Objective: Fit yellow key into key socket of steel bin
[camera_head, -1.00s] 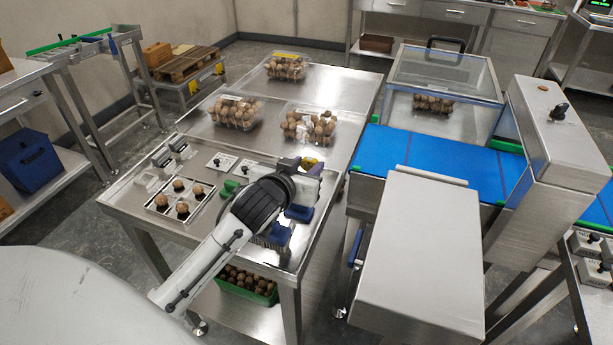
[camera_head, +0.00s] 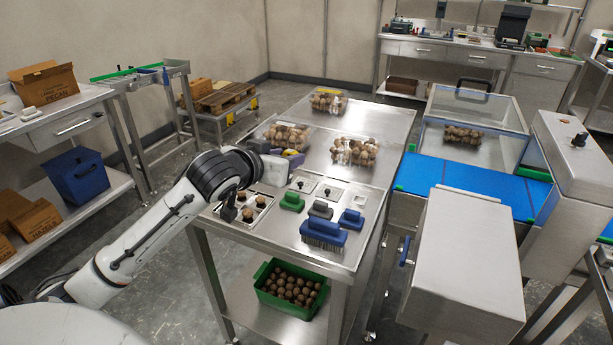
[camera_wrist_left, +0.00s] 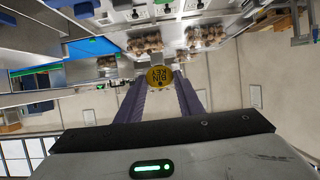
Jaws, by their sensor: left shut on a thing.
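The yellow key, a round yellow tag printed "BIN KEY" (camera_wrist_left: 160,76), is between the purple fingertips of my left gripper (camera_wrist_left: 160,88) in the left wrist view. In the head view this gripper (camera_head: 293,156) is held above the steel table, near the left clamshell tray of brown items (camera_head: 287,135). It is shut on the key, mostly hidden there. A large steel box (camera_head: 465,260) with a blue handle (camera_head: 405,251) stands at the right. I cannot tell whether it is the steel bin, and I see no key socket. My right gripper is not in view.
Green, grey and blue brushes (camera_head: 324,235) lie on the table's near end. Other filled clamshells (camera_head: 356,150) stand farther back. A blue conveyor (camera_head: 470,182) and a steel housing with a black knob (camera_head: 580,139) are at the right. A green crate (camera_head: 262,275) sits below.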

